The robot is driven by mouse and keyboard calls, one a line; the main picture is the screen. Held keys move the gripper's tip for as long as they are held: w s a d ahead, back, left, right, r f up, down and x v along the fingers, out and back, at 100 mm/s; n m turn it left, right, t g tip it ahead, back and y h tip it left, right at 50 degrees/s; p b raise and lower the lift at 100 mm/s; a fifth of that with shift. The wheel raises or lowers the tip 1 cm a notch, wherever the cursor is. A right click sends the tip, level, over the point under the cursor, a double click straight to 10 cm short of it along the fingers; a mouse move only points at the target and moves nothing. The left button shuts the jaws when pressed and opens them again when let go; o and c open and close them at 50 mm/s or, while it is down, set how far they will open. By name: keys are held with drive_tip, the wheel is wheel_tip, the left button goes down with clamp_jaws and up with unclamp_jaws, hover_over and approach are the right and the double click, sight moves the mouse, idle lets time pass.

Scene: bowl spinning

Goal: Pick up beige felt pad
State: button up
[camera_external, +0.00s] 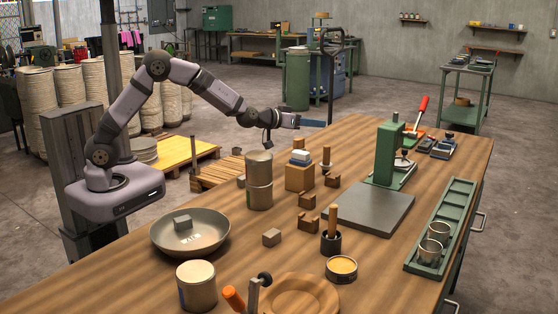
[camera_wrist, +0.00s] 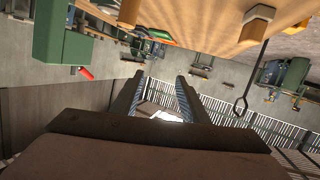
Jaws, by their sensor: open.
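A small stack of thin white and blue pieces (camera_external: 300,157) lies on a wooden block (camera_external: 299,177) in the middle of the bench. A pale piece is on top, but I cannot tell whether it is the beige felt pad. My gripper (camera_external: 296,121) is raised above the bench's far left edge, beyond the stack and apart from it, pointing to the right. In the wrist view my gripper (camera_wrist: 160,76) has its two fingers spread, with nothing held between them. The pad cannot be made out in the wrist view.
A wide bowl (camera_external: 170,240) holds a grey block. A green tray (camera_external: 455,210) with metal cups lies at the right.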

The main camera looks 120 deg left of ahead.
sight(295, 141)
drive_tip(key=s+a+f+g, duration=0.1)
drive_tip(key=s+f, duration=0.2)
drive_tip(key=s, duration=0.1)
drive_tip(key=s+a+f+g, duration=0.1)
drive_tip(key=s+f, duration=0.3)
drive_tip(key=s+a+f+g+h, duration=0.1)
drive_tip(key=s+a+f, duration=0.1)
drive_tip(key=s, duration=0.3)
drive_tip(key=shift+a+f+n, duration=0.1)
drive_tip(key=shift+f+n, duration=0.3)
drive_tip(key=shift+f, duration=0.25)
drive_tip(key=shift+x, duration=1)
drive_tip(key=shift+w+a, duration=0.1)
drive_tip(key=shift+w, duration=0.05)
drive_tip(key=shift+r+p+x, duration=0.1)
drive_tip(key=shift+p+x, duration=0.45)
drive_tip(key=shift+x, duration=0.7)
drive_tip(key=shift+r+p+x, duration=0.15)
drive_tip(key=shift+p+x, duration=0.4)
drive_tip(key=shift+x, duration=0.7)
clamp_jaws()
